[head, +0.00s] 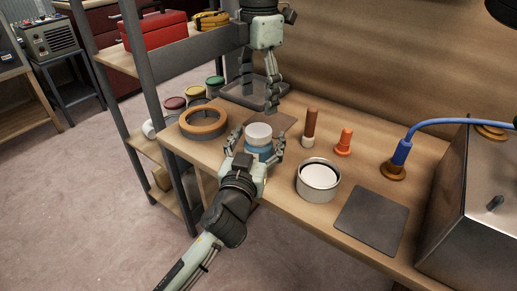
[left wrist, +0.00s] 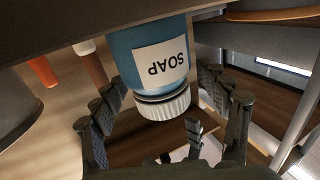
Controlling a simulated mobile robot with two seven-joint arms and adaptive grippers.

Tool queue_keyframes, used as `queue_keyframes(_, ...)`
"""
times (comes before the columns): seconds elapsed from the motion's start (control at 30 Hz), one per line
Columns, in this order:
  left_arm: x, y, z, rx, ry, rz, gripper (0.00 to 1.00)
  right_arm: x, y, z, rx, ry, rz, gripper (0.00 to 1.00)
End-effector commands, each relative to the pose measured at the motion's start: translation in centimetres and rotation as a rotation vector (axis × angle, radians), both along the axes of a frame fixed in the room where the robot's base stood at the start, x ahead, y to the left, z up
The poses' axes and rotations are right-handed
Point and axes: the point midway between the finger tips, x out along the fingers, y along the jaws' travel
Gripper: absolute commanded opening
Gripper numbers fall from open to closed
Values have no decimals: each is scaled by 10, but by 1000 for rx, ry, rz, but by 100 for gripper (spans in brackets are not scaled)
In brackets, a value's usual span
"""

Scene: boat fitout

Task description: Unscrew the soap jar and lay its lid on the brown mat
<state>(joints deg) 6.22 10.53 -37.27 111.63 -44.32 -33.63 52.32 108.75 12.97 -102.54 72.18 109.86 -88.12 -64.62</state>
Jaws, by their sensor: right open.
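The soap jar has a blue body (head: 257,152) and a white lid (head: 258,131), and it stands upright on the bench. In the left wrist view the jar (left wrist: 150,60) appears upside down, with its SOAP label and ribbed lid (left wrist: 164,105) visible. The lid is on the jar. My left gripper (head: 257,143) is open, with its fingers on either side of the jar and gaps showing beside it. The brown mat (head: 282,122) lies just behind the jar, bare where it shows. My right gripper (head: 259,98) is open and empty, behind the mat over the grey tray.
A grey tray (head: 233,95) lies at the back. A round wooden-rimmed item (head: 204,122) is left of the jar. A brown-handled tool (head: 310,124), an orange item (head: 344,142), a metal pot (head: 318,193) and a dark grey mat (head: 371,221) are to the right.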

Motion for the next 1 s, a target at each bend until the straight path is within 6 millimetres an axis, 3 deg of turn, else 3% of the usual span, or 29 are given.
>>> queue_keyframes(0.07,0,0,0,0,0,0,62,0,0,0,0,0,0,67)
queue_keyframes(0.57,0,0,0,1,0,0,0,0,0,0,0,0,0,67)
queue_keyframes(0.77,0,0,0,1,0,1,0,0,0,0,-1,1,-56,67)
queue_keyframes(0.87,0,0,0,1,0,1,0,0,1,0,0,1,-185,67)
queue_keyframes(1.0,0,0,0,1,0,1,0,-1,1,-1,0,2,-485,67)
